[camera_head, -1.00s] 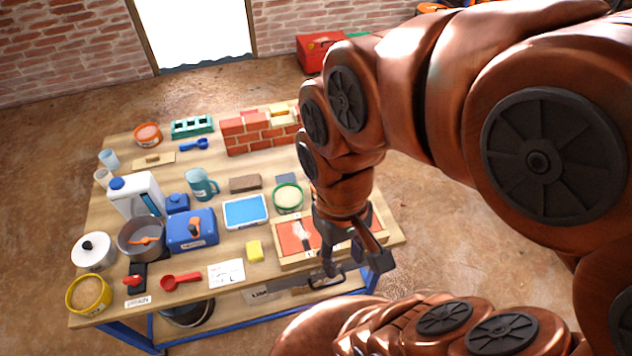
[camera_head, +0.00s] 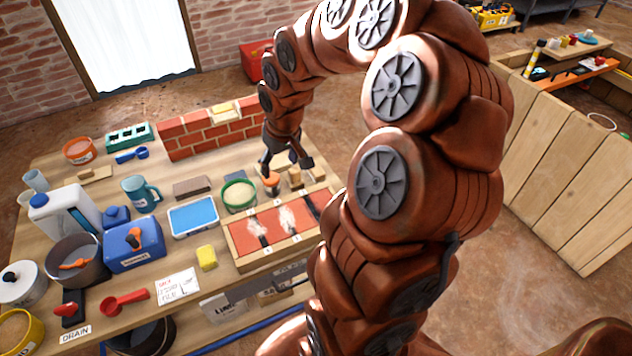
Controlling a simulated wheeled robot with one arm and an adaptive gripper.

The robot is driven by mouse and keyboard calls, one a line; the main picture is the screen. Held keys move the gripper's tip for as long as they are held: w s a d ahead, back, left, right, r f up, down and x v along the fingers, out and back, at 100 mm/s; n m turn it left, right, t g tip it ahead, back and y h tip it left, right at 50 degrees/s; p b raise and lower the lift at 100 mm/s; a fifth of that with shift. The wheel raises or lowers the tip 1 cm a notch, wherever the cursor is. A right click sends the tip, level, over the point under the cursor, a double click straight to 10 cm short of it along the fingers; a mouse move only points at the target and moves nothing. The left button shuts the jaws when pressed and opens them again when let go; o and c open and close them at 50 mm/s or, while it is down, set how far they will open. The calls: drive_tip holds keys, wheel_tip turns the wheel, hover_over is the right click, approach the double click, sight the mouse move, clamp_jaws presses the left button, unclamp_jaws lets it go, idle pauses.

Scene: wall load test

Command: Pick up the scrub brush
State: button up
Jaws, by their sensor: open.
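My gripper (camera_head: 286,165) points down over the back right of the workbench, with its fingers spread apart and nothing seen between them. Just below it stand a small orange-topped item (camera_head: 272,184) and small tan wooden pieces (camera_head: 295,178), too small to tell apart clearly. One of these may be the scrub brush; I cannot tell which. The fingertips appear above them, and I cannot tell whether they touch. Part of this area is hidden by my arm.
A red brick wall piece (camera_head: 205,137) stands behind. A framed red panel (camera_head: 275,230) lies in front, beside a green-rimmed tub (camera_head: 238,194). A blue tray (camera_head: 193,218), yellow sponge (camera_head: 206,257), blue box (camera_head: 133,250) and white jug (camera_head: 65,215) crowd the left.

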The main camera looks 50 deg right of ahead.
drive_tip(key=w+d+f+m+b, duration=0.1)
drive_tip(key=w+d+f+b, duration=0.1)
drive_tip(key=d+f, duration=0.55)
drive_tip(key=m+t+h+b, duration=0.1)
drive_tip(key=t+b, duration=0.1)
approach(316, 168)
drive_tip(key=x, duration=0.3)
drive_tip(key=shift+s+f, duration=0.1)
drive_tip(key=shift+s, duration=0.2)
drive_tip(key=shift+x, duration=1.2)
drive_tip(key=shift+w+x, duration=0.1)
drive_tip(key=shift+x, duration=1.2)
drive_tip(key=shift+w+x, duration=0.15)
drive_tip(key=shift+x, duration=1.15)
clamp_jaws()
drive_tip(key=shift+r, duration=0.2)
